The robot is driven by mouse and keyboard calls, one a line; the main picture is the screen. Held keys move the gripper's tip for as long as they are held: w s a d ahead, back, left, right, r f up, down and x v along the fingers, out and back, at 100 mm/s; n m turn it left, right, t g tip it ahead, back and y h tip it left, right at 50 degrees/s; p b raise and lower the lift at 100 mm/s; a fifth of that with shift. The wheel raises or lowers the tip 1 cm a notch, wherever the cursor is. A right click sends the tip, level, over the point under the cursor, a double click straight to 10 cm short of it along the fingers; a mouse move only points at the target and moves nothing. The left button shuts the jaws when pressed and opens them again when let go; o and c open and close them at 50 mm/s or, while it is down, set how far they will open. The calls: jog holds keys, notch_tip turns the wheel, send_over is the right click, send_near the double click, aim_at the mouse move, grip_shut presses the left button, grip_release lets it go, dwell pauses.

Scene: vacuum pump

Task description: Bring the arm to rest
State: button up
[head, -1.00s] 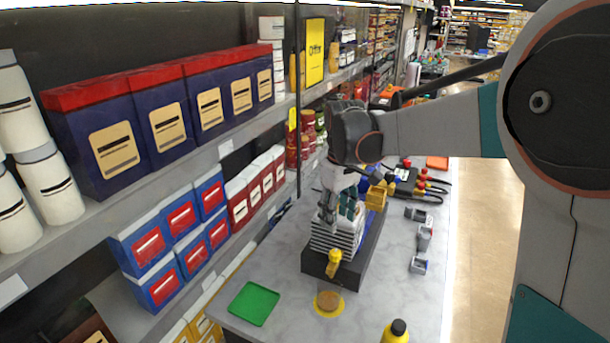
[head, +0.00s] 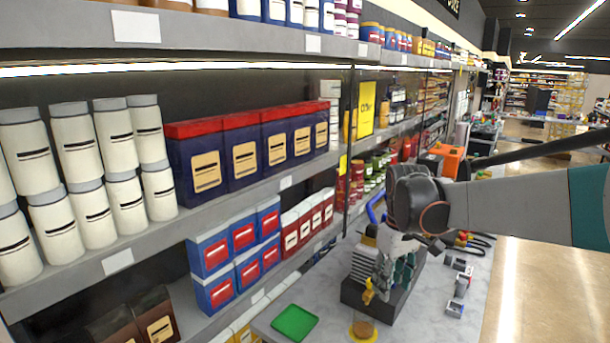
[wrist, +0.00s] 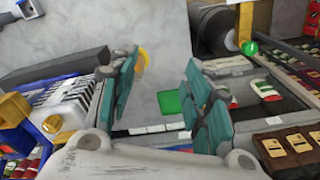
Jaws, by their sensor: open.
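My gripper (head: 391,284) has teal fingers and hangs off my arm beside the vacuum pump, overlapping its right part in the head view. In the wrist view my gripper (wrist: 161,68) has its fingers spread, with nothing between them. The pump has a finned grey body (head: 364,265) on a dark base (head: 352,298), with a yellow fitting (head: 369,291) at its front. Part of the pump is hidden behind my gripper. In the wrist view its finned body (wrist: 68,97) shows left of the fingers. I cannot tell whether the fingers touch it.
A green tray (head: 295,322) and a yellow disc (head: 362,331) lie on the grey table (head: 428,318) in front of the pump. Small grey parts (head: 461,285) lie to its right. Shelves of jars (head: 80,160) and boxes (head: 205,165) line the left. An aisle (head: 545,285) is open at right.

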jog(key=s+f+m+t+b, duration=0.2)
jog(key=s+m+t+b, duration=0.1)
jog(key=s, duration=0.8)
jog(key=s+f+m+t+b, duration=0.2)
jog(key=s+f+t+b, duration=0.1)
jog(key=s, duration=0.8)
jog(key=shift+m+t, duration=0.4)
jog(key=shift+t, duration=0.1)
